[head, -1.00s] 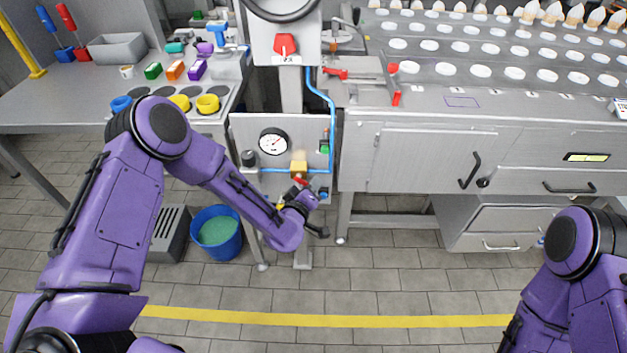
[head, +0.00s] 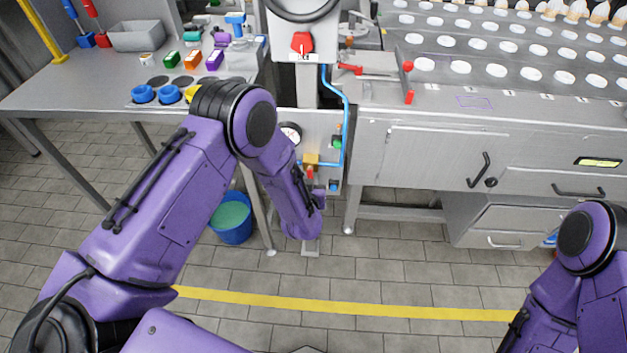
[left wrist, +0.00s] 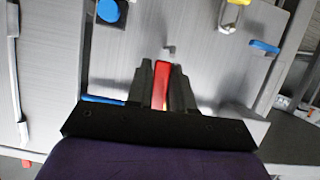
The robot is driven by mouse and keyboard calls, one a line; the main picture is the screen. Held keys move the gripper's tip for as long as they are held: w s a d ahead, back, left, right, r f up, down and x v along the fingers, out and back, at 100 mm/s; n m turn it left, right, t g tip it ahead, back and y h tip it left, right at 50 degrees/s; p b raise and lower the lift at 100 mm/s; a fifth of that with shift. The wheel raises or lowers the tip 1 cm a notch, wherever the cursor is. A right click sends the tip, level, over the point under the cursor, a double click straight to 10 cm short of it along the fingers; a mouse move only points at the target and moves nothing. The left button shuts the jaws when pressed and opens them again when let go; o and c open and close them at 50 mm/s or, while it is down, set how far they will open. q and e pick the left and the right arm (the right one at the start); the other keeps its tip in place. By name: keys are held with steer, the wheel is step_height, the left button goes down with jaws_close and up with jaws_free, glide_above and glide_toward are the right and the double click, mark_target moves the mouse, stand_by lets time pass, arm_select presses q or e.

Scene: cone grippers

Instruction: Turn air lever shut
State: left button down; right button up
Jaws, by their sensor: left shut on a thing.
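The red air lever (head: 310,173) hangs roughly straight down below the brass valve (head: 311,159) on the grey panel (head: 322,125). In the left wrist view the red lever (left wrist: 162,86) stands between the two dark fingers of my left gripper (left wrist: 163,92). The gripper is shut on it. In the head view my left gripper (head: 314,190) is just below the valve, and its fingers are small and partly hidden by my forearm. My right gripper is out of view; only my right arm shows at the right edge.
A blue air pipe (head: 346,110) runs down the panel's right side, with a green button (head: 337,142) beside it. The steel cabinet (head: 430,155) is close on the right. A blue bucket (head: 232,218) stands on the floor at left. The floor in front is clear.

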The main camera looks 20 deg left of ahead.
arm_select(q)
steer(key=shift+a+m, duration=0.15)
steer(key=shift+m, duration=0.15)
stand_by(0.4)
steer(key=c, duration=1.1)
jaws_free()
steer(key=shift+s, duration=0.1)
steer(key=v, duration=1)
steer(key=shift+s+r, duration=0.1)
steer(key=shift+r, duration=0.1)
